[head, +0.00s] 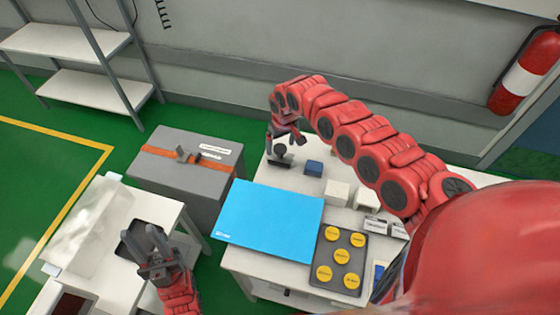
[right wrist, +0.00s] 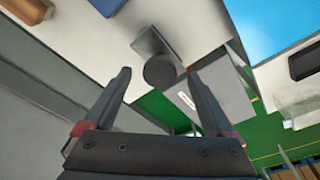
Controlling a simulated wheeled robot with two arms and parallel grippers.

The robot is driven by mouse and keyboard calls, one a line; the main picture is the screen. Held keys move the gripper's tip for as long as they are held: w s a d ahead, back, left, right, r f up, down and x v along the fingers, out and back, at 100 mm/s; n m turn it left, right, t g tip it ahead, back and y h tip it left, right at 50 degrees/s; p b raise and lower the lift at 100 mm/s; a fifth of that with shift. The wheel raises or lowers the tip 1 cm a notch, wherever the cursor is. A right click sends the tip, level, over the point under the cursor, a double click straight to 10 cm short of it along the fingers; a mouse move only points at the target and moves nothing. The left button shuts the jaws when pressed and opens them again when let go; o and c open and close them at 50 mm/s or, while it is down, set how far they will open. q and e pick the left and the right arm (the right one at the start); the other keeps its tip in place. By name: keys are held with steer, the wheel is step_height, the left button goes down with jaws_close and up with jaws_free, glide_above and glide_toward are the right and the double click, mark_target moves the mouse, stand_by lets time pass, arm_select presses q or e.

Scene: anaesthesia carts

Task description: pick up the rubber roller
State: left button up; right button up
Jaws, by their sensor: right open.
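A dark round-ended object on a flat dark base, which looks like the rubber roller (head: 281,152), stands at the back left of the white table. In the right wrist view the roller (right wrist: 160,71) shows as a dark round end beside a grey plate, between the fingertips in the picture. My right gripper (head: 284,138) is open and points down just above it; the jaws also show open in the right wrist view (right wrist: 158,78). I cannot tell whether they touch it. My left gripper (head: 154,238) is open and empty, over a dark tray (head: 128,247) on the left side table.
A blue block (head: 314,168) and white blocks (head: 338,193) stand right of the roller. A blue mat (head: 268,218) and a grey tray with yellow discs (head: 341,258) lie nearer. A grey case (head: 187,165) with an orange band is at left. A fire extinguisher (head: 525,75) hangs far right.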

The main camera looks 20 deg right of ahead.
mark_target(280, 148)
steer(key=shift+a+f+p, duration=0.2)
steer(key=shift+f+p, duration=0.45)
steer(key=shift+p, duration=0.05)
steer(key=shift+w+d+f, duration=0.1)
steer(key=shift+w+f, duration=0.15)
steer(key=shift+f, duration=1)
jaws_close()
